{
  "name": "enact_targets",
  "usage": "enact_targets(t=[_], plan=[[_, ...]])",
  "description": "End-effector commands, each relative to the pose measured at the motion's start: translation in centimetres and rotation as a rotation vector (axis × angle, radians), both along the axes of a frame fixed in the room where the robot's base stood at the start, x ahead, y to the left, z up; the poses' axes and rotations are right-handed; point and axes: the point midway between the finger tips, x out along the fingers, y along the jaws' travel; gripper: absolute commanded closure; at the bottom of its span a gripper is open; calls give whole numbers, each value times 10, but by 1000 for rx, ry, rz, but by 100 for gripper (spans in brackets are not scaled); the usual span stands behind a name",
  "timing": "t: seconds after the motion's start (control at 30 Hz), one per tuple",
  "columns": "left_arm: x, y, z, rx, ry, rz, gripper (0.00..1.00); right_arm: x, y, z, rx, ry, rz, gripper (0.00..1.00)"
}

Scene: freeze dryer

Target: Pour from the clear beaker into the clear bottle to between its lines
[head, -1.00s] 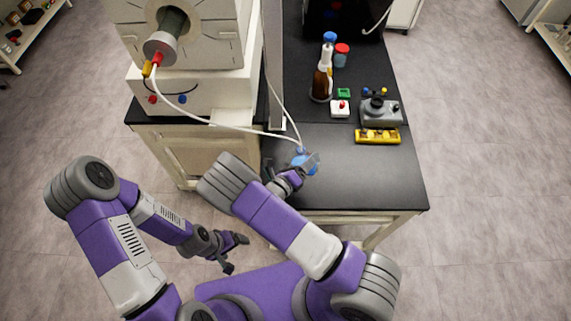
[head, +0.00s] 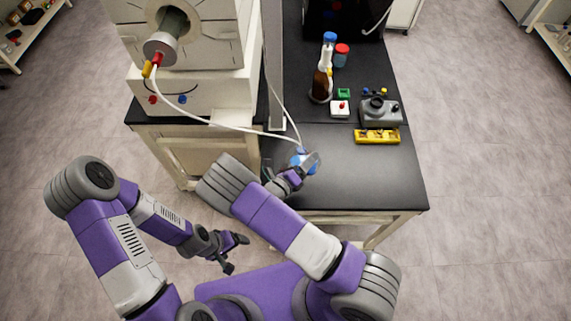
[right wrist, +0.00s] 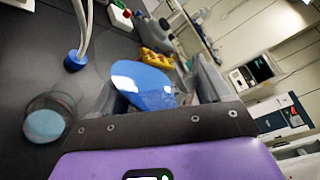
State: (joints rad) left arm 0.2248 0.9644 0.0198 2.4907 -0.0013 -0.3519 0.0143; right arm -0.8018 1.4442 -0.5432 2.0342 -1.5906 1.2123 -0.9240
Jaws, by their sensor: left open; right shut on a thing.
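My right gripper (head: 303,171) is shut on the clear beaker (head: 314,160), above the near part of the dark bench. In the right wrist view the beaker (right wrist: 143,84) holds blue liquid and looks tilted between the fingers. A clear round vessel, apparently the clear bottle (right wrist: 46,118), stands on the bench to the left of the gripper, with pale blue in it. Its lines cannot be made out, and in the head view it is mostly hidden by the gripper and beaker. My left gripper (head: 236,253) is open and empty, low in front of the bench.
A white tube ends at a blue fitting (right wrist: 75,62) near the clear vessel. A brown bottle (head: 321,85), a red-capped jar (head: 341,55), a grey device (head: 380,111) and a yellow rack (head: 377,136) stand farther back. The bench's front right is clear.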

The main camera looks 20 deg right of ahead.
Motion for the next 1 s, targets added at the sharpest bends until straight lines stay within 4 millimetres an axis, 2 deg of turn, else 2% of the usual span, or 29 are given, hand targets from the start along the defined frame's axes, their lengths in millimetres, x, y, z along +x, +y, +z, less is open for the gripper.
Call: enact_targets(t=[1.0], plan=[[0,0,0,0,0,0,15,0,0,5,-54,29,0,60]])
